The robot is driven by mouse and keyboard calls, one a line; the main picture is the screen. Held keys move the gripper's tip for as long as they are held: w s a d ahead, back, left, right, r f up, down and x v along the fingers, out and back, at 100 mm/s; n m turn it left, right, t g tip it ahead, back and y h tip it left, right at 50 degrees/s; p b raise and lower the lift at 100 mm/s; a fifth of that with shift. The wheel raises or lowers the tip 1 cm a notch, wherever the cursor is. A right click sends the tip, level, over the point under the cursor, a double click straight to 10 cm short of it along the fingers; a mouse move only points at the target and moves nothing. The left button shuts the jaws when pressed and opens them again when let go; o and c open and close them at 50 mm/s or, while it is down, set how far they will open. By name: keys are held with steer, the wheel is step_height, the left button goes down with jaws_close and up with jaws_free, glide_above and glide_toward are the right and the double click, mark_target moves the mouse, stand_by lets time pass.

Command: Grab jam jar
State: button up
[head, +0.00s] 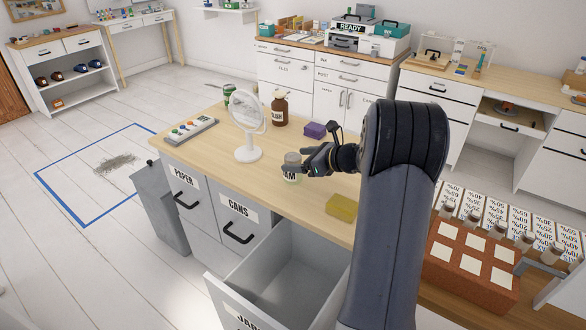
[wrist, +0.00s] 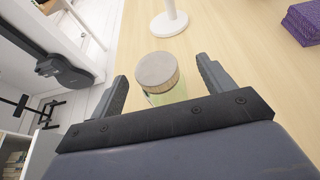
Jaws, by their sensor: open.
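The jam jar (head: 291,167) stands upright on the wooden desk top, a clear jar with a grey-tan lid and a label on which "AM" shows. In the wrist view the jar (wrist: 159,75) shows its round lid between the two fingers, its lower part hidden by the gripper's palm bar. My gripper (wrist: 163,85) is open, with one finger to each side of the jar and gaps between fingers and lid. In the head view my gripper (head: 305,163) is right at the jar, partly in front of it.
A white round mirror (head: 248,150) stands left of the jar, a brown bottle (head: 280,108) behind it. A purple block (head: 315,130) and a yellow sponge-like block (head: 342,207) lie nearby. Below, an open drawer (head: 237,301) juts from the desk front.

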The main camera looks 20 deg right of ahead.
mark_target(288, 159)
steer(key=x, duration=0.4)
steer(key=shift+a, duration=0.15)
steer(key=c, duration=1.1)
steer(key=shift+c, duration=0.2)
